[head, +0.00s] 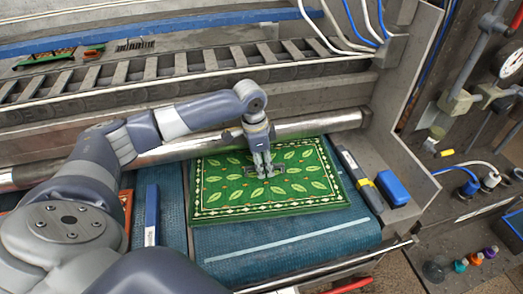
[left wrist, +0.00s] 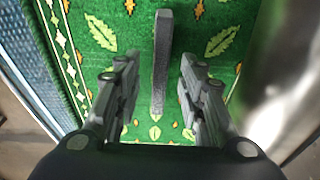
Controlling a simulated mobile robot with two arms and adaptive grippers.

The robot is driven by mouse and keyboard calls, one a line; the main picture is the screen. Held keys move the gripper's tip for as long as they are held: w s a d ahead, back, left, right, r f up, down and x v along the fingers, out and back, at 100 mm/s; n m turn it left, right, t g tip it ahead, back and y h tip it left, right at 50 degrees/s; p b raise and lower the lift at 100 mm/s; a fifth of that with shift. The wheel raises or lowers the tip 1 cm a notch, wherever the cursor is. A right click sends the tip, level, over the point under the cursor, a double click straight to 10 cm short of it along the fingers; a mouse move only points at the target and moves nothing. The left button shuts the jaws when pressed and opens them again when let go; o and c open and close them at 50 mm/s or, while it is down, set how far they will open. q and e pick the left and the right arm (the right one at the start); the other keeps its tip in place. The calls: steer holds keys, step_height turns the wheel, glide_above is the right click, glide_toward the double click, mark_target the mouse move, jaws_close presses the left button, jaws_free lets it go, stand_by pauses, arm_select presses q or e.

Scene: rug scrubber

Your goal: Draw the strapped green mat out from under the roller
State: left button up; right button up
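The green mat (head: 315,178), with a leaf pattern and a pale patterned border, lies flat on the blue belt. Its back edge meets the shiny metal roller (head: 310,125); I cannot tell how much lies beneath it. A dark grey strap (head: 282,190) lies across the mat's middle, partly hidden by my left gripper (head: 264,175). In the left wrist view the strap shows as a grey bar (left wrist: 161,45) between the two spread fingers. The left gripper is open, pointing down over the mat, with gaps between fingers and bar. My right gripper is not in view.
The blue belt (head: 290,245) is bare in front of the mat. A blue bar (head: 151,215) lies left of it. A grey tool with a yellow band (head: 358,178) and a blue block (head: 392,188) sit close on the right. A metal rail edges the front.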

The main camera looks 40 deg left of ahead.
arm_select(q)
steer(key=shift+w+f, duration=0.1)
steer(key=shift+f, duration=0.75)
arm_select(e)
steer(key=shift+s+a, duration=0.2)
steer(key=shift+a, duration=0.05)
arm_select(q)
jaws_close()
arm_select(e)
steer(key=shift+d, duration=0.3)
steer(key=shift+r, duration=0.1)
arm_select(q)
steer(key=shift+d, duration=0.15)
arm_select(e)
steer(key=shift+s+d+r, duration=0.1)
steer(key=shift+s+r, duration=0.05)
